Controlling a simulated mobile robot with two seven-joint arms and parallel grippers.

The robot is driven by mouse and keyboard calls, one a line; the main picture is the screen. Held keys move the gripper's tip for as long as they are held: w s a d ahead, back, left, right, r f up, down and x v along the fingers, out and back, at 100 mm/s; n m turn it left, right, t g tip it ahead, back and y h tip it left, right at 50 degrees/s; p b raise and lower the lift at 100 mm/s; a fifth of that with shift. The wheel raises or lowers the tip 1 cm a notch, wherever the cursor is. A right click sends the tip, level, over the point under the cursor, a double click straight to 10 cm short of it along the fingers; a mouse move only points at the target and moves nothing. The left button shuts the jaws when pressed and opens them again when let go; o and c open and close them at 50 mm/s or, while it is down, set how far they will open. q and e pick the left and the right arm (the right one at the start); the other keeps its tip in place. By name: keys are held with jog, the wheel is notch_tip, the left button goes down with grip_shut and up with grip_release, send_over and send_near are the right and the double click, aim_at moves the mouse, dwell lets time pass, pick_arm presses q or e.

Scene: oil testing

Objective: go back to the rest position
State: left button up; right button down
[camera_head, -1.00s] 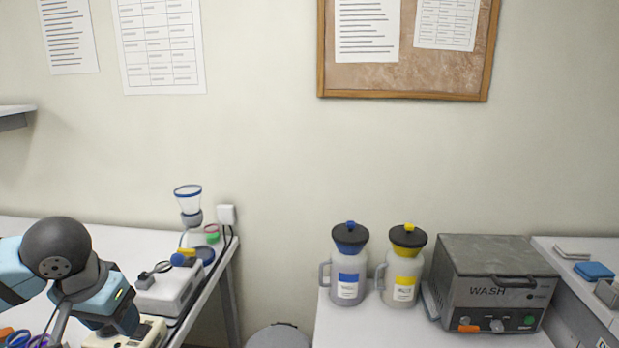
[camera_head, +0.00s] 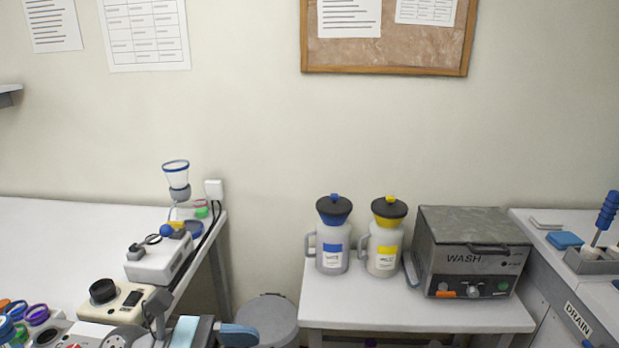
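Part of my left arm, black and light blue, shows low in the head view at the bottom edge, in front of the left table. Its gripper fingers cannot be made out. My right arm and gripper are not in view. No object is seen held.
The left table (camera_head: 60,240) bears a white device (camera_head: 160,262), a cream device with a black knob (camera_head: 118,302) and a funnel cup (camera_head: 177,176). A grey bin (camera_head: 268,318) stands between tables. The middle table (camera_head: 405,312) holds a blue-labelled jug (camera_head: 333,250), a yellow-labelled jug (camera_head: 384,250) and a WASH box (camera_head: 470,255).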

pick_arm(q)
jog(key=w+a+f+m+t+y, duration=0.1)
jog(key=a+f+m+t+y, duration=0.3)
jog(key=f+m+t+y, duration=0.75)
jog(key=w+a+f+m+t+y, duration=0.15)
jog(key=a+f+m+t, duration=0.5)
jog(key=m, duration=0.95)
jog(key=s+d+f+n+g+y+p, duration=0.1)
jog(key=s+f+n+g+y, duration=0.1)
jog(key=s+f+n+g, duration=0.8)
notch_tip(320, 180, up, 11)
jog(key=s+m+t+p, duration=0.1)
jog(key=t+p, duration=0.2)
jog(key=p, duration=1.5)
jog(key=shift+a+r+t+y, duration=0.15)
jog(key=shift+a+t+y, duration=0.15)
jog(key=shift+a, duration=0.15)
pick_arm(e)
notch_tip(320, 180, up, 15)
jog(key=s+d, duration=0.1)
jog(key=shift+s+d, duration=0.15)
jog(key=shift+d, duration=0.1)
